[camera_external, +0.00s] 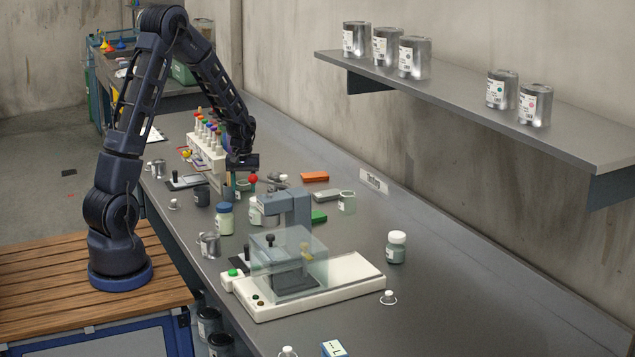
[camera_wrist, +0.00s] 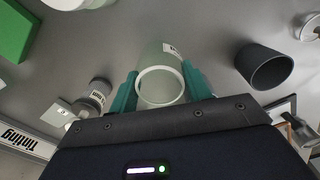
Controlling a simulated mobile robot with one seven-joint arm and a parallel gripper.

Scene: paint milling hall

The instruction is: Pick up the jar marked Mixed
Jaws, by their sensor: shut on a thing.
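My gripper (camera_external: 238,172) is low over the long grey bench, beside the rack of colored-topped bottles. In the wrist view its two teal fingers (camera_wrist: 160,88) are shut on the sides of a pale grey-green open jar (camera_wrist: 160,82) with a white rim. The jar has a small white label on its side, too small and turned to read, so I cannot tell whether it says Mixed. In the external view the held jar (camera_external: 244,187) is partly hidden by the gripper. I cannot tell whether its bottom touches the bench.
A dark cup (camera_wrist: 265,66) stands close by. The bottle rack (camera_external: 207,155) is behind my gripper. A pale open jar (camera_external: 347,203), a blue-capped jar (camera_external: 225,218) and a machine with a clear guard (camera_external: 290,262) stand nearby. The wall shelf (camera_external: 470,105) holds metal cans. The bench's front right is mostly clear.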

